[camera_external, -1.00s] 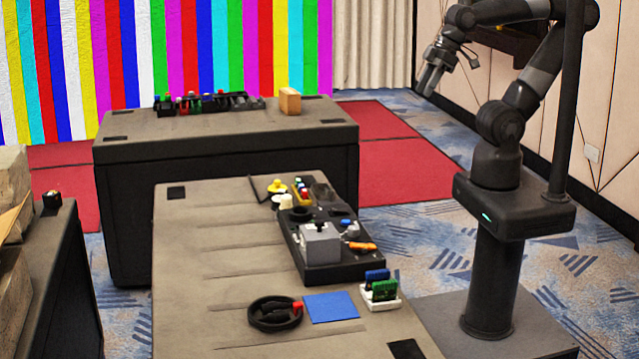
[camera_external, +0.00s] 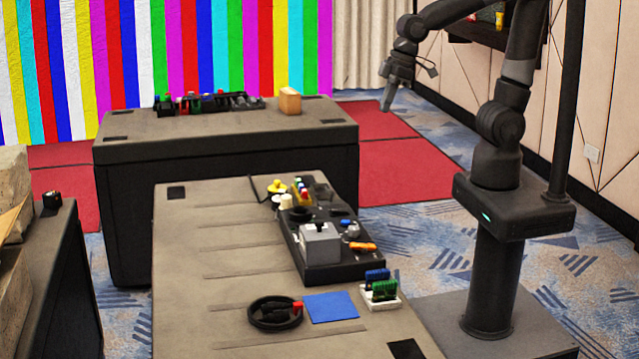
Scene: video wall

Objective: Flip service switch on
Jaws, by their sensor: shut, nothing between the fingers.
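A black control panel (camera_external: 345,272) lies on the near table's right side. It carries a grey box (camera_external: 320,243) with a small dark piece on top, a blue knob (camera_external: 346,223), an orange lever-like part (camera_external: 362,246) and a black ring-shaped part (camera_external: 300,214). I cannot tell which of these is the service switch, nor its position. My gripper (camera_external: 386,106) is shut and empty. It points down in the air, above and beyond the panel, in front of the red carpet, and touches nothing.
The near table (camera_external: 185,265) also bears a round black tray (camera_external: 258,324), a blue square (camera_external: 331,307) and a white holder with green and blue parts (camera_external: 381,303). A yellow-topped item (camera_external: 277,185) stands by the panel. A far table (camera_external: 215,137) holds a tan block (camera_external: 290,101).

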